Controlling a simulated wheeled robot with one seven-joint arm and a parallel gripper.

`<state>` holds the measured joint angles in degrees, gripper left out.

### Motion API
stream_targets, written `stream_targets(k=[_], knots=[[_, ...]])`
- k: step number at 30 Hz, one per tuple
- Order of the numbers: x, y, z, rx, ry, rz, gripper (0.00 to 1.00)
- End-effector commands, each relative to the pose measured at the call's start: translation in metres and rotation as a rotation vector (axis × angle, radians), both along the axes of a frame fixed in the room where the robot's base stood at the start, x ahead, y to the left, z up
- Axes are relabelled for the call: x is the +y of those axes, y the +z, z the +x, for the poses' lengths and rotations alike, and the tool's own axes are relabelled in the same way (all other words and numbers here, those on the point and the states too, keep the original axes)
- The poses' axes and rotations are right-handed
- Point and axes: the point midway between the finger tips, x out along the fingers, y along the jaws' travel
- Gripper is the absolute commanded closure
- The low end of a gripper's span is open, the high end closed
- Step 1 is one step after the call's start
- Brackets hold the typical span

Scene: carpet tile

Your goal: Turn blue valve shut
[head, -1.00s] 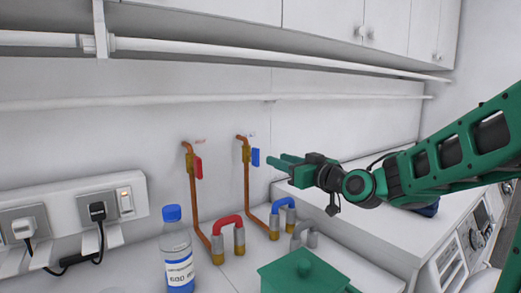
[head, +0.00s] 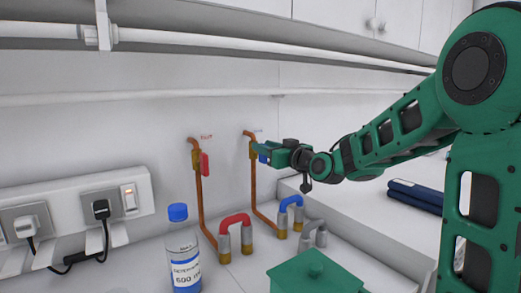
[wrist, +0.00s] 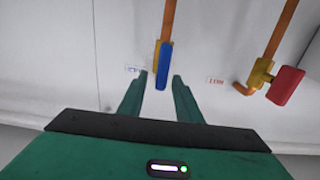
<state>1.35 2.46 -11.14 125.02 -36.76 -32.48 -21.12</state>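The blue valve handle (wrist: 162,66) is on a brass valve on a copper pipe by the wall. In the wrist view it lies along its pipe, just beyond and between the two green fingers of my gripper (wrist: 159,92). The fingers are apart with a clear gap, and no grip on the handle shows. In the head view my gripper (head: 262,149) is at the blue handle (head: 263,158) and hides most of it. The red valve handle (head: 204,164) is on the pipe to the left, and it also shows in the wrist view (wrist: 286,85).
A detergent bottle (head: 184,250) with a blue cap stands on the counter. A green lidded box (head: 316,275) is in front. Wall sockets (head: 75,213) are at left.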

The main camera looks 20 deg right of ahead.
Motion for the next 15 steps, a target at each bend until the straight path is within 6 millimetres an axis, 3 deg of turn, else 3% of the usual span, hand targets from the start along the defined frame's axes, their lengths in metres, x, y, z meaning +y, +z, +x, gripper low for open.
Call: stream_targets(k=[12, 15], knots=[[0.0028, 0.0004, 0.0073, -0.001, 0.001, 0.0, 0.69], [0.0027, 0.0005, 0.0072, -0.001, 0.001, 0.0, 0.93]])
